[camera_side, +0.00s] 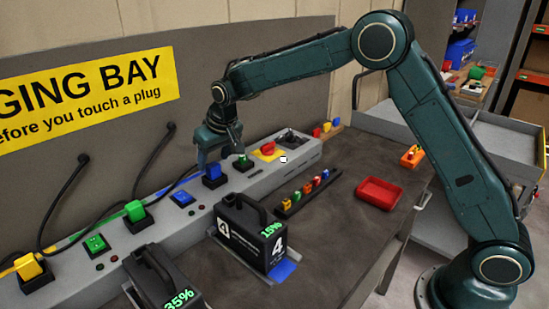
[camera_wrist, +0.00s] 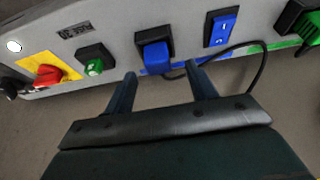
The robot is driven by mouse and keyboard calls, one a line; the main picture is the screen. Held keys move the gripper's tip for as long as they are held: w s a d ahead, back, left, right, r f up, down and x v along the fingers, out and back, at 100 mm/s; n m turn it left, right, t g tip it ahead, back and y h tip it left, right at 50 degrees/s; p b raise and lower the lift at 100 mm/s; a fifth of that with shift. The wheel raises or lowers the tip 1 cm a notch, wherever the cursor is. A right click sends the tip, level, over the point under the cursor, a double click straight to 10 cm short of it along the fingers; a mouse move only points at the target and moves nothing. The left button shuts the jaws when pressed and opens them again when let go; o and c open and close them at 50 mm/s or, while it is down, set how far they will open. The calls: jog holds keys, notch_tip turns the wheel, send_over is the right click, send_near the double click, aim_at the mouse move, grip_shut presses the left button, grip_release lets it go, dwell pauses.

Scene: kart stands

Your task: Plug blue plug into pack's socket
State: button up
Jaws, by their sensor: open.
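The blue plug (camera_side: 212,173) sits in a black holder on the grey rail, and it also shows in the wrist view (camera_wrist: 155,56). A dark cable runs from near it to the right in the wrist view. My gripper (camera_side: 219,160) is at the rail by the plug; in the wrist view (camera_wrist: 161,73) its two fingers are apart with nothing between them. The plug lies just beyond the fingertips, roughly between them. The black pack (camera_side: 243,238) marked 4, showing 15%, stands upright in front of the rail. I cannot clearly make out its socket.
A second pack (camera_side: 160,280) reading 35% stands at front left. Green (camera_side: 136,212) and yellow (camera_side: 29,268) plugs and a blue switch (camera_side: 182,198) line the rail. A red tray (camera_side: 379,193) lies on the bench (camera_side: 335,220).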

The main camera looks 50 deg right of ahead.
aim_at(213, 165)
jog(key=shift+x, duration=2.05)
jog(key=shift+d, duration=0.15)
jog(key=c, duration=1.1)
